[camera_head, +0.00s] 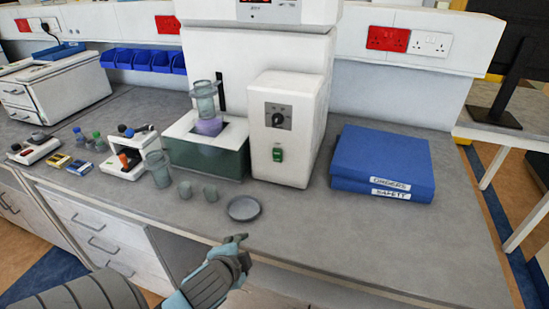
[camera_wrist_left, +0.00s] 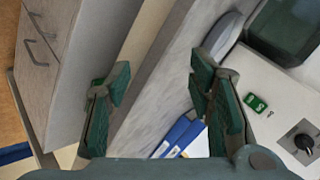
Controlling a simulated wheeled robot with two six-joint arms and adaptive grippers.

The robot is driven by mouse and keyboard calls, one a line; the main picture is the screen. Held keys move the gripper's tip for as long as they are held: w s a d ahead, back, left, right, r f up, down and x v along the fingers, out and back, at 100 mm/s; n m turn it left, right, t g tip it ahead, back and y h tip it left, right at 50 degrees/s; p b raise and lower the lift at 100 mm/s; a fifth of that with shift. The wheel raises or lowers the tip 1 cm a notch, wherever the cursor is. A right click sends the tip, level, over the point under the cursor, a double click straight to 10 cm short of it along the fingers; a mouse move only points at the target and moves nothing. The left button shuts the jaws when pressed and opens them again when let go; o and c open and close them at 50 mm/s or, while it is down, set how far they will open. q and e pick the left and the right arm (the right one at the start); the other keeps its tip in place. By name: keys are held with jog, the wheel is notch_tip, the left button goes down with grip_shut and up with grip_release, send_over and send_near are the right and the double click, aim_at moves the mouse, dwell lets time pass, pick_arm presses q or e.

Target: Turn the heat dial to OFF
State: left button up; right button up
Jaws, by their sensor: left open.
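The heat dial (camera_head: 284,119) is a black knob on a grey plate, high on the front of a white control box (camera_head: 300,165). It also shows at the lower right of the left wrist view (camera_wrist_left: 303,142). Its markings are too small to read, so its setting cannot be told. A green switch (camera_head: 278,154) sits below it. My left gripper (camera_head: 239,240) is open and empty at the bench's front edge, below and apart from the dial. Its two green-padded fingers stand apart in the left wrist view (camera_wrist_left: 160,88). My right gripper is not in view.
A grey dish (camera_head: 244,208) lies between my left gripper and the control box. Small cups (camera_head: 210,195) and a clear beaker (camera_head: 158,170) stand left of it. Blue binders (camera_head: 382,160) lie right of the box. The bench front right is clear.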

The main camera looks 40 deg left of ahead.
pick_arm(q)
jog(key=w+a+r+m+t+y, duration=0.1)
jog(key=w+a+r+m+t, duration=0.2)
jog(key=r, duration=0.4)
jog(key=w+a+r+m+t+y, duration=0.1)
jog(key=w+r+m+t, duration=0.1)
jog(key=w+r+m, duration=0.3)
jog(key=m+t+b, duration=0.1)
jog(key=m+t, duration=0.2)
jog(key=m, duration=0.1)
send_near(275, 123)
jog(key=a+v, duration=0.1)
jog(key=v, duration=0.3)
jog(key=shift+h, duration=0.3)
jog(key=b+x, duration=0.1)
jog(key=x, duration=0.5)
jog(key=b+x, duration=0.1)
jog(key=x, duration=0.5)
jog(key=shift+w+d+r, duration=0.1)
jog(key=shift+w+r, duration=0.15)
jog(key=shift+w, duration=0.2)
jog(key=shift+f, duration=0.1)
grip_shut()
